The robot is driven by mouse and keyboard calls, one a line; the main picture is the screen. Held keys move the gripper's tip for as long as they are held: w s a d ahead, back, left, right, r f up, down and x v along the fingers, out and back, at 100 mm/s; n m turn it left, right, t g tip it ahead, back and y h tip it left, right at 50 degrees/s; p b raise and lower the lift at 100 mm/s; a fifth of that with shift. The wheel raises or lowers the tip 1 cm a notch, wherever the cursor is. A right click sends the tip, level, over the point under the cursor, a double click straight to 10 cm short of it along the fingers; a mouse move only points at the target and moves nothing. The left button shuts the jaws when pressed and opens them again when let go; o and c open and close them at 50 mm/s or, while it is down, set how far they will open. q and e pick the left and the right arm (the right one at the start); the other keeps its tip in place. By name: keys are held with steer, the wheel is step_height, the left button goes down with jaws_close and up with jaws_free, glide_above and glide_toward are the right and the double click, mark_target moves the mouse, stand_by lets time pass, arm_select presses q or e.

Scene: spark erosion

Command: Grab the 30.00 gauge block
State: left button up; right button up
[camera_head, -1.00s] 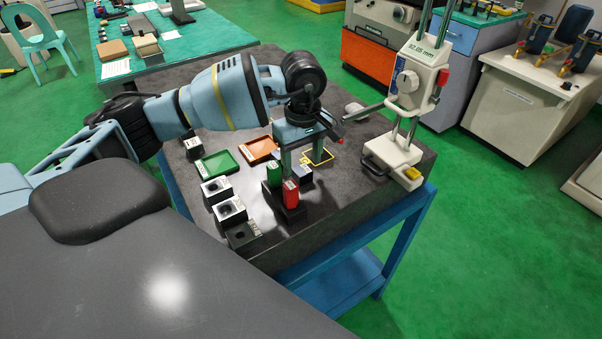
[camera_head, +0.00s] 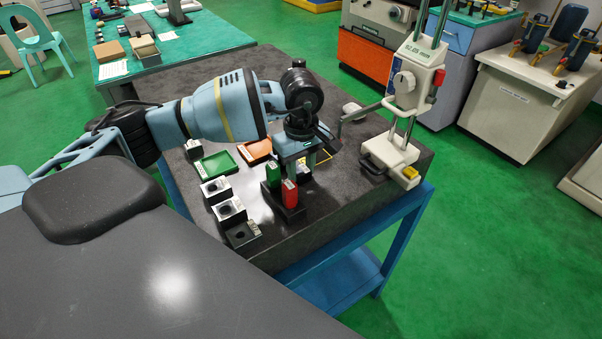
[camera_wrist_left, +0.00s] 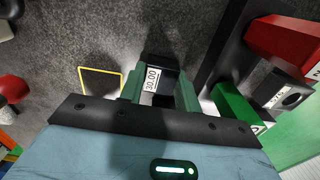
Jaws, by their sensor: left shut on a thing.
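The 30.00 gauge block (camera_wrist_left: 153,80) is a dark block with a white label reading 30.00, in the middle of the left wrist view. My left gripper (camera_wrist_left: 160,92) has its two green fingers on either side of the block and is shut on it. In the head view my left gripper (camera_head: 298,172) points down at the stone table, just behind the red and green blocks. The block is mostly hidden there by the fingers. I cannot tell whether it still touches its support. My right gripper is not in view.
A green block (camera_head: 272,172) and a red block (camera_head: 289,193) stand in a dark holder close to the gripper. Green (camera_head: 215,165) and orange (camera_head: 256,151) trays lie left. A height gauge (camera_head: 393,155) stands right. A yellow-outlined square (camera_wrist_left: 100,83) lies beside the block.

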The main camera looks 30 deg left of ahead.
mark_target(301, 169)
arm_select(q)
step_height(301, 169, up, 10)
steer(key=shift+b, duration=0.3)
stand_by(0.3)
steer(key=shift+w, duration=0.1)
